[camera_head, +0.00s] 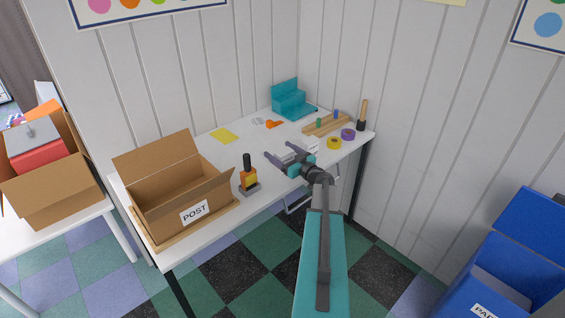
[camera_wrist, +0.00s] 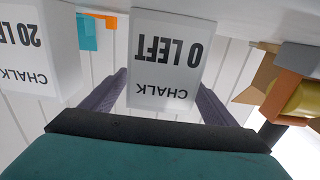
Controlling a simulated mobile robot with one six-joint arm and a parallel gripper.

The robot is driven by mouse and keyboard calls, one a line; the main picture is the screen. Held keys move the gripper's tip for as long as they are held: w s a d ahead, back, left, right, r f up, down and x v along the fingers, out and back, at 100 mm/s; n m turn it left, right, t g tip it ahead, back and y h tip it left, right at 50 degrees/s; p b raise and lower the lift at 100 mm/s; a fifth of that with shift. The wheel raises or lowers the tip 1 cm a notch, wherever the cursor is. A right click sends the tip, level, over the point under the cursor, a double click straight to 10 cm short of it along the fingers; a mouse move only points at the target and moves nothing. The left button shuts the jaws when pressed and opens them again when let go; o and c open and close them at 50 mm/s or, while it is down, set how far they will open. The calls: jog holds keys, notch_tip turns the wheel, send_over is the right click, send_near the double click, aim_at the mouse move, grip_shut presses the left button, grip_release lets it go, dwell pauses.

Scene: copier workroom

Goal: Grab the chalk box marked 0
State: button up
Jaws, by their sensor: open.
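The white chalk box marked "0 LEFT" (camera_wrist: 165,60) is central in the wrist view, its lettering upside down. My gripper (camera_head: 282,152) is open, with its two dark fingers on either side of this box; I cannot tell whether they touch it. A second white chalk box, marked "20 LEFT" (camera_wrist: 35,50), stands to the left in the wrist view, outside the fingers. In the head view my gripper is over the front part of the white desk and largely hides the chalk box marked 0.
On the desk (camera_head: 225,168) stand an open POST carton (camera_head: 194,212), a yellow and black stamp (camera_head: 248,178), a teal stepped organizer (camera_head: 290,101), a yellow tape roll (camera_head: 334,143) and a purple one (camera_head: 348,134). Blue bins (camera_head: 500,270) stand at the right.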

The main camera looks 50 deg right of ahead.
jog(key=shift+w+d, duration=0.1)
jog(key=shift+w, duration=0.75)
jog(key=c, duration=1.1)
jog(key=shift+r, duration=0.1)
jog(key=s+a+r, duration=0.5)
jog(key=s+a, duration=0.5)
jog(key=s, duration=0.2)
jog(key=shift+s+a, duration=0.15)
jog(key=shift+a, duration=0.05)
